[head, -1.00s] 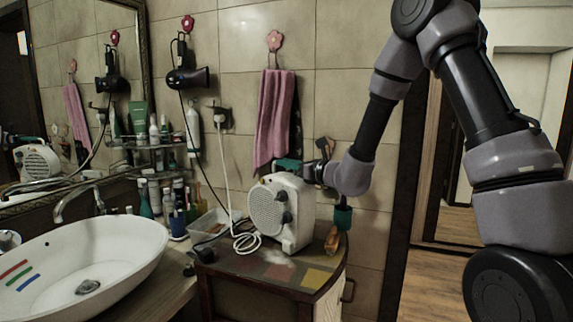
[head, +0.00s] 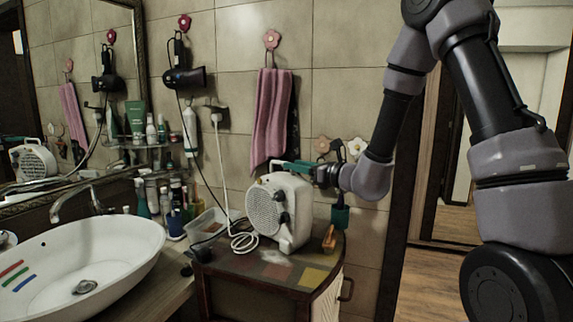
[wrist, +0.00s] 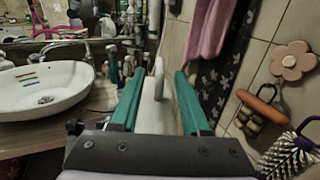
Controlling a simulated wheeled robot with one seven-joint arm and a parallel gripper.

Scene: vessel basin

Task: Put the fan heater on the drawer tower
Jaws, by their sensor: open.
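The white fan heater (head: 265,212), with a round grille and dark knobs, stands upright on a low dark wooden cabinet with a patchwork top (head: 311,278); I cannot tell whether this cabinet is the drawer tower. My gripper (head: 290,165) is at the top of the heater, reaching in from the right. In the wrist view, its teal fingers (wrist: 160,74) are open, with the heater's white upright handle (wrist: 158,78) between them and a gap on each side. The heater's white body (wrist: 153,112) shows below. The heater hides part of the far finger in the head view.
A white basin (head: 92,262) is on the left, with bottles (head: 176,208) behind it. A white cord (head: 218,160) hangs beside the heater. An orange-handled brush (head: 329,238) is at the cabinet's right edge. A pink towel (head: 271,120) hangs behind.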

